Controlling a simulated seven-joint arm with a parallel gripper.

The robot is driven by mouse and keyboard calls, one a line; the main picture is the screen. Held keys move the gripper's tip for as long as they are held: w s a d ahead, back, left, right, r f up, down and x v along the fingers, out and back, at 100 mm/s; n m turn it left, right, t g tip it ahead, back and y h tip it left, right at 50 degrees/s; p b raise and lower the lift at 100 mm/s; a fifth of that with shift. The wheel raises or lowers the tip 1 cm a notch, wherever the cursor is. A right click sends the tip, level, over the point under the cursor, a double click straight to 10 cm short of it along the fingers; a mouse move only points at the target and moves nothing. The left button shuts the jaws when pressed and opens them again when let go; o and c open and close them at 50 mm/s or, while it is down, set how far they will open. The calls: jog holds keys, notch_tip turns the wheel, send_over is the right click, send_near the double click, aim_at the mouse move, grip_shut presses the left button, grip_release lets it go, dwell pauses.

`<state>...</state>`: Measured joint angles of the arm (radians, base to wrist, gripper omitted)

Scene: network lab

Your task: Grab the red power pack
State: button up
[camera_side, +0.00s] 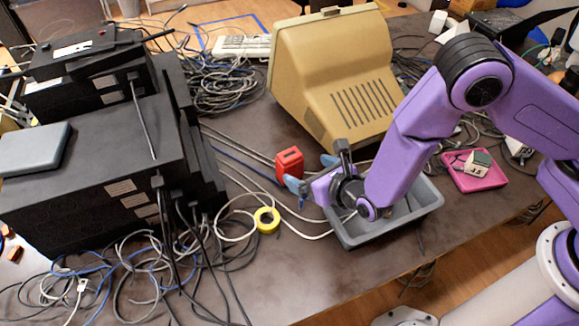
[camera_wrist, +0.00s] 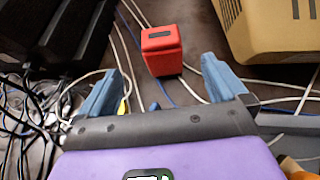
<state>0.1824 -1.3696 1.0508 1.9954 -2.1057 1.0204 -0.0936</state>
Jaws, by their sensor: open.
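The red power pack (camera_side: 289,163) stands upright on the dark table, left of the beige monitor's lower corner in the side view. In the wrist view the red power pack (camera_wrist: 161,51) is ahead of my gripper, between the lines of the two blue fingertips and beyond them. My gripper (camera_side: 310,174) is open with nothing between its fingers, close to the pack on its right and near side. In the wrist view my gripper (camera_wrist: 160,85) shows both fingers spread apart. The pack looks free of the fingers.
A beige monitor (camera_side: 335,80) stands behind. A grey bin (camera_side: 420,205) sits under my arm. Black equipment boxes (camera_side: 90,170) fill the left. Yellow tape (camera_side: 267,220) and loose cables (camera_side: 235,180) lie near the pack. A pink tray (camera_side: 490,180) is at right.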

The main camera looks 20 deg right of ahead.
aim_at(294, 163)
jog(key=x, duration=0.7)
jog(key=shift+w, duration=0.15)
jog(key=shift+f+x, duration=0.2)
jog(key=shift+x, duration=2.3)
jog(key=shift+d, duration=0.15)
jog(key=c, duration=1.4)
